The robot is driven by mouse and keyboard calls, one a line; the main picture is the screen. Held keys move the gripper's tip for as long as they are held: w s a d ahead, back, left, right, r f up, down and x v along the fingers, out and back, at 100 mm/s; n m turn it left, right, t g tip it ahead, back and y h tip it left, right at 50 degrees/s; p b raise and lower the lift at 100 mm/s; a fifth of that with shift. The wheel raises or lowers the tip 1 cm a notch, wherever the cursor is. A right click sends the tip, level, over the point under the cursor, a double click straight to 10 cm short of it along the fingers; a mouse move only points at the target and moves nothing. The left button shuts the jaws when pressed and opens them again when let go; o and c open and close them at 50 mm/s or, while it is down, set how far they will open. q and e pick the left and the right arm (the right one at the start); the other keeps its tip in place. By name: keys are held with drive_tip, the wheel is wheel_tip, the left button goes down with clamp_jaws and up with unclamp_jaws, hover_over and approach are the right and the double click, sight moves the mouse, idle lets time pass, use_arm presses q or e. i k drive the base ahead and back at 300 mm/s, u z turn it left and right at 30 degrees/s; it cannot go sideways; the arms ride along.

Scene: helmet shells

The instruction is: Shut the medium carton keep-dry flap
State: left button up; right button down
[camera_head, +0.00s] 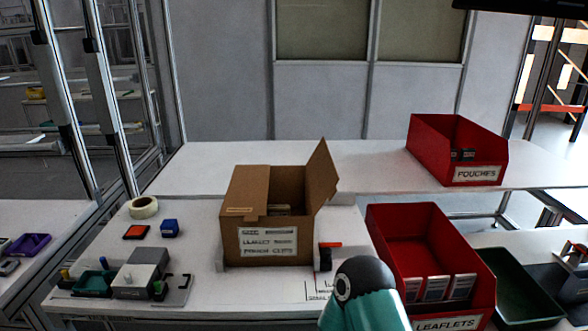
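A brown cardboard carton (233,233) stands upright on the white table near the middle of the view. Its top is open. One flap (322,172) stands up on its right side, tilted outward. The front wall carries a white label (268,245), and some contents (281,210) show inside. Whether this is the medium carton I cannot read for certain. A teal and black rounded arm link of mine shows at the bottom, in front and to the right of the carton. Neither gripper shows.
A red leaflets bin (390,240) stands close right of the carton, with a dark green tray (515,290) beyond. A red pouches bin (430,142) sits on the rear table. Tape roll (143,207), blue block (170,228) and a grey fixture (140,270) lie left. The table behind the carton is clear.

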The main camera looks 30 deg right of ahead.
sight(322, 174)
drive_tip(key=u, duration=0.5)
drive_tip(key=k, duration=1.15)
drive_tip(key=z, duration=0.9)
drive_tip(key=i, duration=0.8)
drive_tip(key=z, duration=0.15)
